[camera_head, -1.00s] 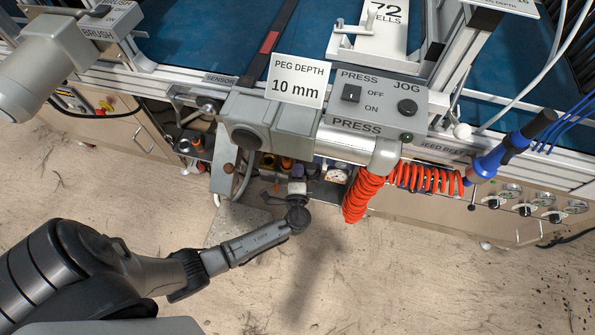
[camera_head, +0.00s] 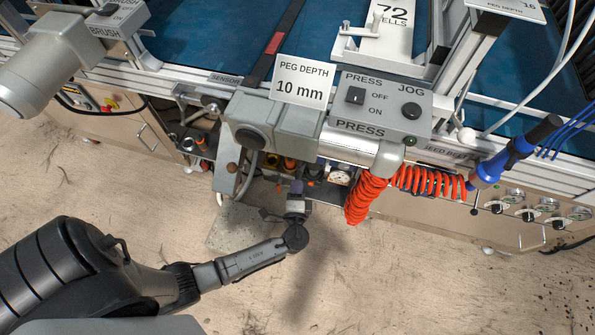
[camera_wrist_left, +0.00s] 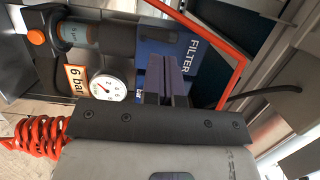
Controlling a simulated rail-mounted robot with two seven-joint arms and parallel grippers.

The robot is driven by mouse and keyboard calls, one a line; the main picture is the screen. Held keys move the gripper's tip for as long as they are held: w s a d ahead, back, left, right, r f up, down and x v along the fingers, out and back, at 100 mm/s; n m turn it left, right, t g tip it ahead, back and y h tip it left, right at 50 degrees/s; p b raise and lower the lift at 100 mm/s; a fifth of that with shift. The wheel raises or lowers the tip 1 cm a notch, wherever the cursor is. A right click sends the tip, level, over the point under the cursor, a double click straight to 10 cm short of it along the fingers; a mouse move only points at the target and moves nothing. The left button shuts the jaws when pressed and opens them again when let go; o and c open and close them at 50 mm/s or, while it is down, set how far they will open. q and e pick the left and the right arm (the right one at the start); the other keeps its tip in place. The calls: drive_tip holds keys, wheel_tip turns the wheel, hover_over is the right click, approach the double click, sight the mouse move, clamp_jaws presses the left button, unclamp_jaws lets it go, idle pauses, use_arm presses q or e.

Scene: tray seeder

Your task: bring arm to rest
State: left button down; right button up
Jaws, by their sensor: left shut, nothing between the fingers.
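My left arm comes in from the lower left in the head view. Its gripper (camera_head: 297,187) is in front of the tray seeder, just below the press unit (camera_head: 280,125) and left of the red coiled hose (camera_head: 368,196). The gripper is small and dark there. In the left wrist view the fingers (camera_wrist_left: 164,75) are together with nothing between them. They point toward a blue filter label (camera_wrist_left: 195,55) and a white pressure gauge (camera_wrist_left: 108,87); I cannot tell the gap to them. My right gripper is not in view.
The switch box (camera_head: 382,105) and the PEG DEPTH sign (camera_head: 302,82) are above the gripper. A blue-handled tool (camera_head: 503,160) hangs at the right. A grey cylinder (camera_head: 45,65) is at upper left. The bare floor (camera_head: 420,285) below is clear.

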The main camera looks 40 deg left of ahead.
use_arm(q)
drive_tip(key=p+v, duration=0.1)
drive_tip(key=v, duration=0.7)
drive_tip(key=shift+s+p, duration=0.25)
drive_tip(key=shift+p, duration=0.1)
